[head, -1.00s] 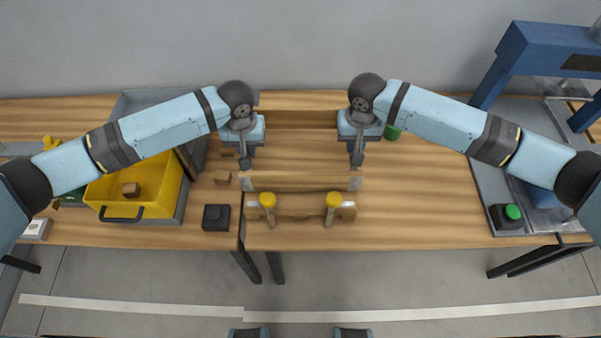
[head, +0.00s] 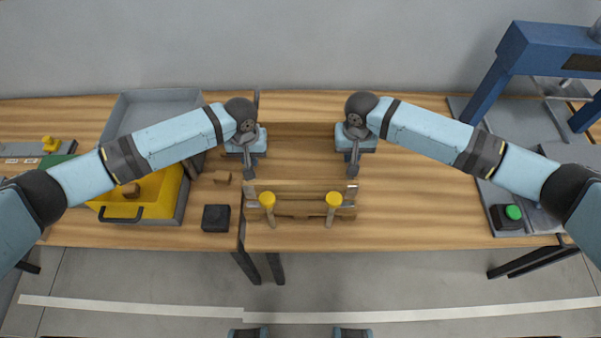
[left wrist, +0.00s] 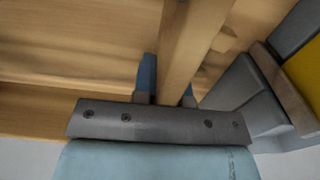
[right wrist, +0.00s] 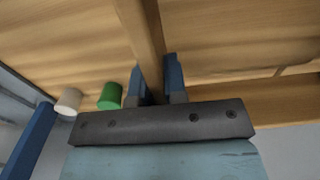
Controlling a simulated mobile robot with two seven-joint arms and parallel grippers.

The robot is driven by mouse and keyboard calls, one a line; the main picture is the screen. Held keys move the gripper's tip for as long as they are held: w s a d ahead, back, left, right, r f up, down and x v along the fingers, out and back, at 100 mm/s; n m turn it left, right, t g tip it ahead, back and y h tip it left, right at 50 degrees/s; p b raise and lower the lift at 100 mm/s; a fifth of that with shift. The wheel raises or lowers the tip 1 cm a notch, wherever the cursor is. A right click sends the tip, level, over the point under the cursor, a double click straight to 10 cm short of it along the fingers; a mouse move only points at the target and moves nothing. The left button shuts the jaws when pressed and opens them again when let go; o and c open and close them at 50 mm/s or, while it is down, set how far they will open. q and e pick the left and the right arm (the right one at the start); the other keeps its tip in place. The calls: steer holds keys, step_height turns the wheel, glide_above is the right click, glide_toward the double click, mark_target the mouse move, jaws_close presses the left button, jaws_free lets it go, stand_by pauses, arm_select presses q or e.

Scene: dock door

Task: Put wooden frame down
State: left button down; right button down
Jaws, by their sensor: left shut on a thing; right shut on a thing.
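The wooden frame (head: 300,188) is held level-looking between my two grippers over the middle of the table. Its near bar, with grey end pieces, lies just behind two yellow-topped pegs (head: 267,200). My left gripper (head: 249,172) is shut on the frame's left side bar, which runs between the blue fingers in the left wrist view (left wrist: 192,45). My right gripper (head: 352,170) is shut on the right side bar, also seen in the right wrist view (right wrist: 142,35). I cannot tell whether the frame touches the table.
A yellow bin (head: 165,195) in a grey tray stands at the left, with a black block (head: 216,217) beside it. A blue stand (head: 510,55) and a green-button box (head: 507,217) are at the right. The table right of the frame is clear.

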arm_select(q)
steer(key=shift+a+f, duration=0.1)
arm_select(e)
steer(key=shift+d+f, duration=0.1)
